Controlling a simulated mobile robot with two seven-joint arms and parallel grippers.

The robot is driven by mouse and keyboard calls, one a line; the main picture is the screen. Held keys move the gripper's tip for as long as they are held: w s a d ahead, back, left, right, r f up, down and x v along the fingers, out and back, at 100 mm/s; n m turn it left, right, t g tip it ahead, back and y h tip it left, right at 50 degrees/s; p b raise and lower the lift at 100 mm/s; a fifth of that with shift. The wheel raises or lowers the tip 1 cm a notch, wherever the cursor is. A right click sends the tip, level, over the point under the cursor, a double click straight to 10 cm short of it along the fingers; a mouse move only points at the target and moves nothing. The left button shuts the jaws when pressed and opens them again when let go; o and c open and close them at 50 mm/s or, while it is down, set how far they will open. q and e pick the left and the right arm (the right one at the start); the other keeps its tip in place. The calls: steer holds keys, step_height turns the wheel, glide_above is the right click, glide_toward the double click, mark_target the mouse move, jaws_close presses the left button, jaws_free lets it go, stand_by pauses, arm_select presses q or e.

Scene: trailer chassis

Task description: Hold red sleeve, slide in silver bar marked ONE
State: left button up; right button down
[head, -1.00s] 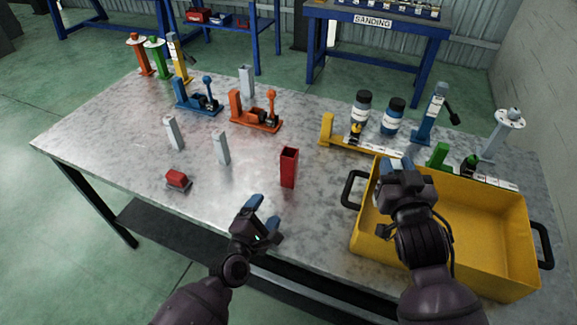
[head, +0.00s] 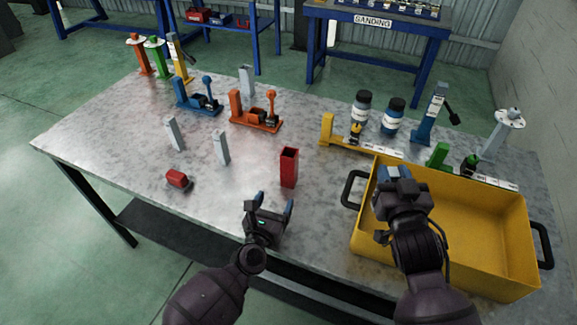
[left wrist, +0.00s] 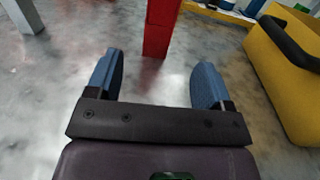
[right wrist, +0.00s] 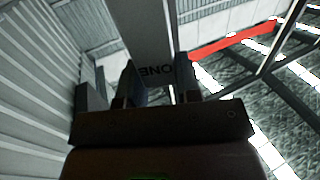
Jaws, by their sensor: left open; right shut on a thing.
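The red sleeve (head: 289,168) stands upright on the table, a hollow square tube with its open end up. It also shows in the left wrist view (left wrist: 160,30), ahead of my fingers and centred between them. My left gripper (head: 274,203) is open and empty, in front of the sleeve and apart from it. My right gripper (head: 391,175) is over the left part of the yellow bin. In the right wrist view it is shut on the silver bar (right wrist: 150,30), whose ONE mark shows upside down between the fingers. The head view hides this bar behind the gripper.
The yellow bin (head: 505,198) with black handles fills the right front. Other silver bars (head: 175,133) (head: 221,147) stand at left, near a small red block (head: 177,179). Blue (head: 198,97) and orange (head: 256,112) clamps stand behind. Table around the sleeve is clear.

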mark_target(287, 174)
arm_select(q)
steer(key=shift+b+x, duration=0.65)
steer(key=shift+x, duration=5.15)
steer(key=shift+c, duration=0.4)
steer(key=c, duration=1.1)
steer(key=shift+o, duration=0.2)
steer(key=shift+f, duration=0.1)
